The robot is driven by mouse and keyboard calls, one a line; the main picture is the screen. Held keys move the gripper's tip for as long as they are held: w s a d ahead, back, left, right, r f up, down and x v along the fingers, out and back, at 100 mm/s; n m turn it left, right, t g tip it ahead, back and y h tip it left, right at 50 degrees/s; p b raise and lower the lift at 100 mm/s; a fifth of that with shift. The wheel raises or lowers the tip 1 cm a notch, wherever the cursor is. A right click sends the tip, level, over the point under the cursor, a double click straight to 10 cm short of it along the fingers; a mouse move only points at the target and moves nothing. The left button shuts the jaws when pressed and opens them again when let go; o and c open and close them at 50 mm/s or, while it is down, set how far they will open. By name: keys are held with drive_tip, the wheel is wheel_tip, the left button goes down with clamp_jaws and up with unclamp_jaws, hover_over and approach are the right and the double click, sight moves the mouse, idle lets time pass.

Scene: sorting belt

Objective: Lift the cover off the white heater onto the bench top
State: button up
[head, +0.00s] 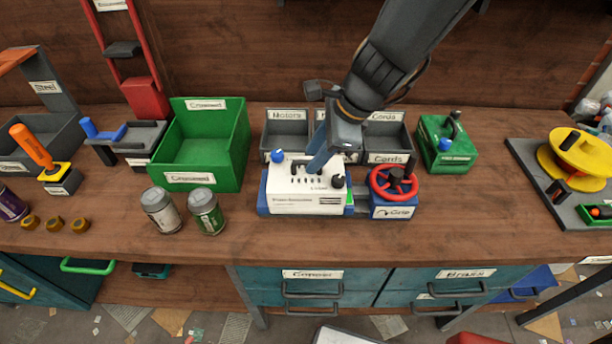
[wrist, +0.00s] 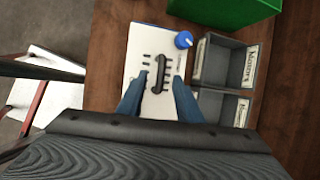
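The white heater (head: 300,203) sits on the bench in a blue vise with a red handwheel (head: 393,183). Its white cover has a black bar handle, several dark slots and a blue knob (head: 277,156); a black knob shows at the right end. In the wrist view I look down on the white cover (wrist: 139,62), its black handle (wrist: 160,72) and the blue knob (wrist: 183,40). My gripper (wrist: 158,88) is open, its two blue fingers apart on either side of the handle's near end, with gaps. In the head view my gripper (head: 318,163) is over the cover, hiding part of the handle.
Grey bins (head: 286,118) stand close behind the heater, a green crate (head: 247,150) to the left. Two cans (head: 160,210) stand left of the heater. A green box (head: 445,150) with a lever is at the right. Bare bench top (head: 470,215) lies right of the vise.

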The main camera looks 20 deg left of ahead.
drive_tip(key=shift+x, duration=0.95)
clamp_jaws()
